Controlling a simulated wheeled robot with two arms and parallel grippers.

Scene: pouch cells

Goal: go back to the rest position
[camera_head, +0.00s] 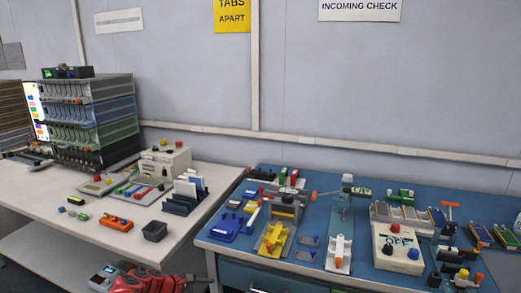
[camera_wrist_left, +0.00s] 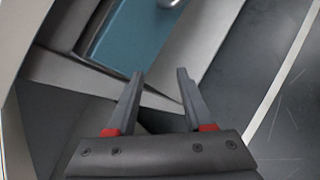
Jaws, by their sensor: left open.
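My left gripper (camera_wrist_left: 160,100) shows in the left wrist view with its two dark fingers spread apart and nothing between them. It hangs in free space in front of a bench, with a teal drawer front (camera_wrist_left: 165,28) and pale frame beyond the fingers and dark floor at the right. In the head view no gripper can be made out; a red and dark piece (camera_head: 150,284) shows at the bottom edge, and I cannot tell what it belongs to. My right gripper is in neither view.
A blue-topped bench (camera_head: 215,236) at the right carries yellow and white fixtures and a white box with a red button (camera_head: 395,254). A white bench (camera_head: 110,235) at the left holds a black bin (camera_head: 155,232), an orange block (camera_head: 115,223) and stacked racks (camera_head: 92,112).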

